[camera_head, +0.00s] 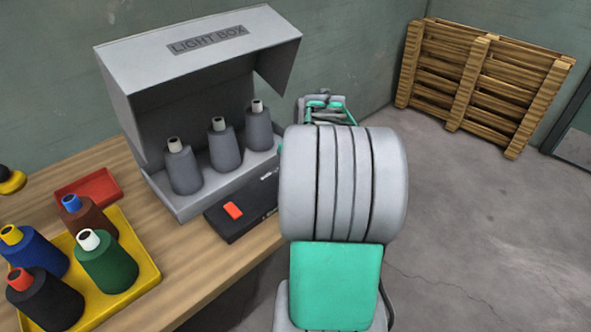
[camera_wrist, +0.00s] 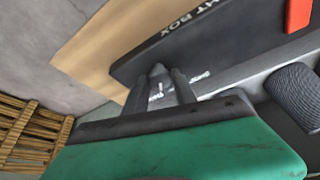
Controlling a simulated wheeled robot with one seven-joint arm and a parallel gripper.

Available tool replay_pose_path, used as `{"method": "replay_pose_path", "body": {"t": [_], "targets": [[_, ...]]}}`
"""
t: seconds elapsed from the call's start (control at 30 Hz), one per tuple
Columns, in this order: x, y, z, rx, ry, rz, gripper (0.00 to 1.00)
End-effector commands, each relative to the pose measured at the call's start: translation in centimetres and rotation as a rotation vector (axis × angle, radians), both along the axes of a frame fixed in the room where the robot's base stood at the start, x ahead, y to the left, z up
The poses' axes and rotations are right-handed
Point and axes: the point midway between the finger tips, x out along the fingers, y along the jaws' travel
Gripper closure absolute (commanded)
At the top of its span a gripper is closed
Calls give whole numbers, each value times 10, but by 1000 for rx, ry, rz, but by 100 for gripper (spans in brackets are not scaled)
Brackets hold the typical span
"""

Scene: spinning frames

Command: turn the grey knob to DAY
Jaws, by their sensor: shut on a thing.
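The grey knob (camera_wrist: 158,72) shows in the wrist view on the dark control panel (camera_wrist: 215,52). My gripper (camera_wrist: 157,80) is shut on it, with one finger on each side. White lettering lies on the panel around the knob, but it is too small and partly covered to read, so I cannot tell which mark the knob points at. In the head view the panel (camera_head: 240,222) sits at the front of the grey light box (camera_head: 190,75). There my arm hides the knob and the gripper's fingers.
An orange-red switch (camera_head: 232,210) is on the panel. Several grey cones, one of them here (camera_head: 224,148), stand inside the light box. A yellow tray (camera_head: 140,270) with coloured cones and a small red tray (camera_head: 90,187) are on the wooden table. A pallet (camera_head: 478,80) leans at the back wall.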

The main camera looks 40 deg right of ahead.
Motion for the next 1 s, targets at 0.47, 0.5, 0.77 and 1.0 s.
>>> {"method": "replay_pose_path", "body": {"t": [0.47,0.5,0.77,1.0], "targets": [[0,1,0,1,0,-106,100],[0,1,0,0,0,-106,100],[0,1,0,1,0,-106,100],[0,1,0,0,0,-105,48]]}}
